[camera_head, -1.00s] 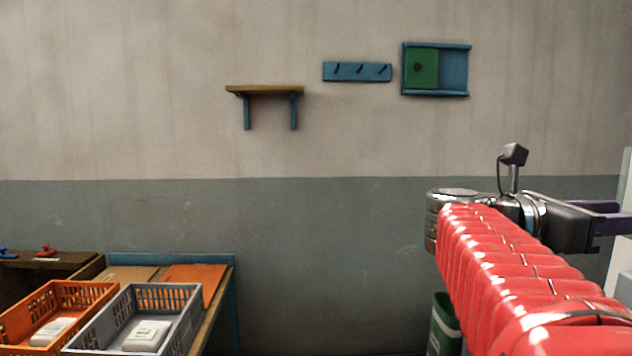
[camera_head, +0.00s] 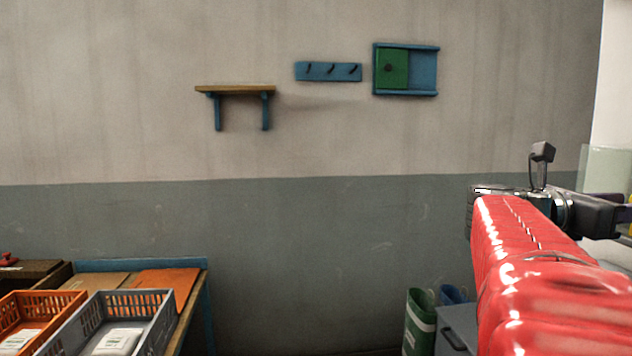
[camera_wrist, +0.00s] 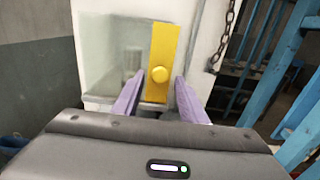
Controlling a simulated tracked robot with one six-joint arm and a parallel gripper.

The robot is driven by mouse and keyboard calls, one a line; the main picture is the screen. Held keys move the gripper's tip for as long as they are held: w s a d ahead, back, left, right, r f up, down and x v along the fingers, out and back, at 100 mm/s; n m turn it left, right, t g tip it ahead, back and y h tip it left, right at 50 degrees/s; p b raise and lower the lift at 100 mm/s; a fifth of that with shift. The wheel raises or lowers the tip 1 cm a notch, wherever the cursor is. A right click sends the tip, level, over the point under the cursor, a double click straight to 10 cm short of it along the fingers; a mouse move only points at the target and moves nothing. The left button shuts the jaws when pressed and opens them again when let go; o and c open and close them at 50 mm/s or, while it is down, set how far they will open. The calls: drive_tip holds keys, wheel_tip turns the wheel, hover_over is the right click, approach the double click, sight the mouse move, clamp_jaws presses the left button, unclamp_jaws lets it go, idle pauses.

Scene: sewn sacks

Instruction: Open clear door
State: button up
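A pale see-through panel (camera_head: 606,165) at the right edge of the head view looks like the same door. My gripper (camera_wrist: 160,82) has its two purple fingers apart, with nothing held.
A hanging chain (camera_wrist: 225,25) and blue bars (camera_wrist: 270,50) stand right of the door. In the head view, a grey crate (camera_head: 160,310) and an orange crate (camera_head: 50,305) sit at lower left. A green bin (camera_head: 419,325) and a grey box (camera_head: 457,328) stand below my arm.

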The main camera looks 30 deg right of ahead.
drive_tip(key=shift+d, duration=0.2)
drive_tip(key=shift+c, duration=0.6)
clamp_jaws()
drive_tip(key=shift+s, duration=0.1)
